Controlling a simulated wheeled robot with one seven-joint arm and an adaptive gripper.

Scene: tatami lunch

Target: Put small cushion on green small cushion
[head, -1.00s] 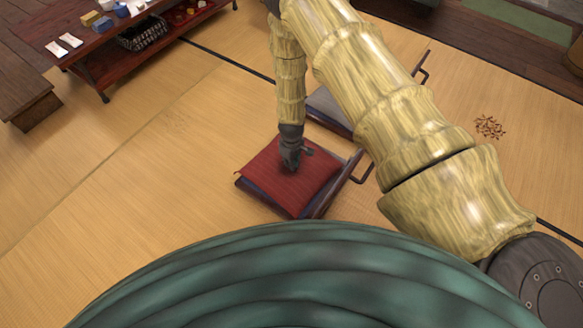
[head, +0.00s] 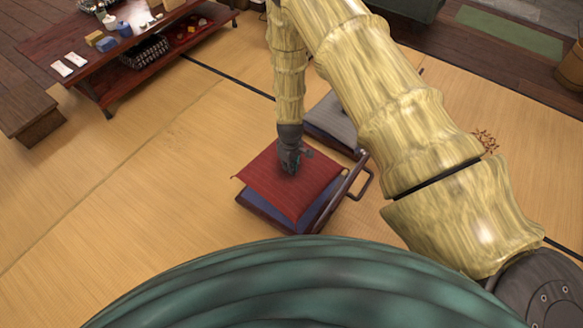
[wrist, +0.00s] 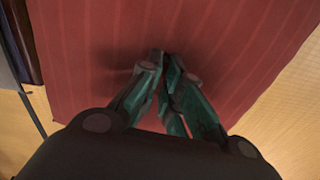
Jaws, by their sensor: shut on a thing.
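A small red cushion (head: 305,188) hangs from my gripper (head: 289,170), pinched near its middle. It is roughly level above a blue-purple cushion (head: 268,206) on a low legless seat, overlapping it in the picture and hiding most of it. In the wrist view the red cushion (wrist: 100,60) fills most of the picture, and the gripper fingertips (wrist: 166,60) are closed together on its fabric. I see no green small cushion in these frames.
A second low seat with a grey cushion (head: 335,120) stands just behind. Its neighbour's frame (head: 345,190) rises at the right. A low red-brown table (head: 100,80) with dishes is at upper left. Tatami floor (head: 150,180) on the left is clear.

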